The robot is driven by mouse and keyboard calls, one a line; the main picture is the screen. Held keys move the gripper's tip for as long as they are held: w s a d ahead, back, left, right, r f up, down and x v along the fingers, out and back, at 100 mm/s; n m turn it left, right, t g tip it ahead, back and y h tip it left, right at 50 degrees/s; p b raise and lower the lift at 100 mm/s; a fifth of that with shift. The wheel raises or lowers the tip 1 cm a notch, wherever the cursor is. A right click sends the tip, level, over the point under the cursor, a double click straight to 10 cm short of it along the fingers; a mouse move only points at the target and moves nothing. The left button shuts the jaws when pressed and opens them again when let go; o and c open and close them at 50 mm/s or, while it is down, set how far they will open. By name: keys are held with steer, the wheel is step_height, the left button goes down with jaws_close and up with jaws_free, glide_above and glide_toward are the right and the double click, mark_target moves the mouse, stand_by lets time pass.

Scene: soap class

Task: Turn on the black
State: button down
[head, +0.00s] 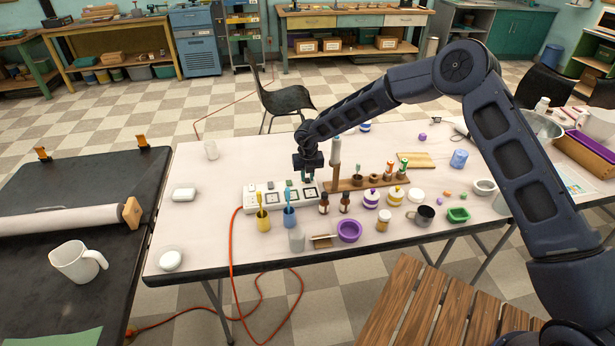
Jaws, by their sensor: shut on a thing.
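A long white power strip (265,210) lies on the white table, with dark square parts and small green parts on top. An orange cord (233,235) runs from its left end down to the floor. My gripper (307,179) points down at the right part of the strip, just above or touching it. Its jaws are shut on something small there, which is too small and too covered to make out. I cannot tell which part of the strip is the black one, nor whether it is on.
A yellow cup (263,224) and a blue cup (289,221) stand close in front of the strip. Brown bottles (324,207) and a wooden rack (345,185) are close on the right. The table's left part is mostly clear, with a white soap dish (184,195).

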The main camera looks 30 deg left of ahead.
mark_target(308, 183)
steer(key=c, duration=1.3)
jaws_free()
steer(key=shift+r, duration=0.15)
steer(key=r, duration=0.7)
steer(key=s+d+r, duration=0.1)
steer(key=r, duration=0.2)
steer(key=shift+r, duration=0.2)
